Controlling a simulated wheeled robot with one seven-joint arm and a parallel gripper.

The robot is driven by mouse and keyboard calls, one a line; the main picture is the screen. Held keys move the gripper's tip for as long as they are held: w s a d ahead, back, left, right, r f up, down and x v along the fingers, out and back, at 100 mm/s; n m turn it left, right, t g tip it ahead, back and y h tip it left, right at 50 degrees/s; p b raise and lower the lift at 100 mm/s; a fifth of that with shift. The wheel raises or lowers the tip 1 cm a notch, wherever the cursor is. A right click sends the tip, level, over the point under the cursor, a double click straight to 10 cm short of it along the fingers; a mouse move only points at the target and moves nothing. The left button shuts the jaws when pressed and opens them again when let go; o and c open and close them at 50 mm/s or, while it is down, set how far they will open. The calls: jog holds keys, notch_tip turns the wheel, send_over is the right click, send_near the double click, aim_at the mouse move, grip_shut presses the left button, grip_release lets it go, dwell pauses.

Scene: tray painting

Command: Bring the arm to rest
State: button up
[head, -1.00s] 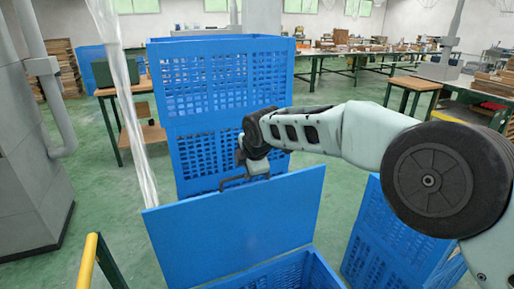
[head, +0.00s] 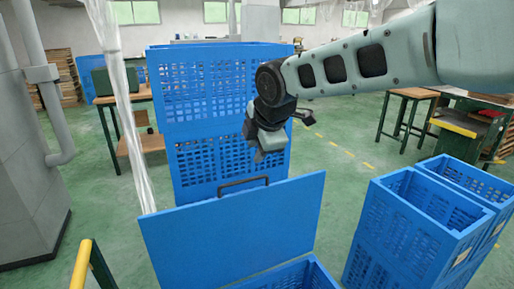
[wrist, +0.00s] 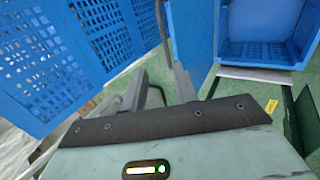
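My arm (head: 360,62) reaches in from the upper right of the head view. My gripper (head: 280,141) hangs at its end, above and a little right of the black handle (head: 243,183) on the top edge of a blue panel (head: 235,227). It is clear of the handle. In the wrist view the two fingers (wrist: 160,88) stand apart with nothing between them, so the gripper is open and empty.
Tall stacked blue crates (head: 215,90) stand close behind my gripper. An open blue crate (head: 300,275) lies below the panel, and more blue crates (head: 420,225) stand at right. A yellow rail (head: 82,265) is at lower left. Green floor (head: 340,150) is free between the crate stacks.

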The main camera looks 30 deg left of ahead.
dwell(0.3)
jog(key=s+d+f+m+g+h, duration=0.1)
jog(key=s+d+m, duration=0.5)
jog(key=s+d, duration=0.3)
jog(key=s+d+f+m+g+h+p, duration=0.1)
jog(key=s+d+m, duration=0.6)
jog(key=d, duration=1)
jog(key=s+d+f+m+g+h+p, duration=0.1)
jog(key=s+d+f+m+g+h, duration=0.1)
jog(key=s+d+m, duration=0.5)
jog(key=s+d, duration=0.4)
jog(key=d, duration=0.2)
jog(key=shift+s+d+f, duration=0.25)
jog(key=shift+s+f, duration=0.1)
jog(key=shift+s, duration=0.05)
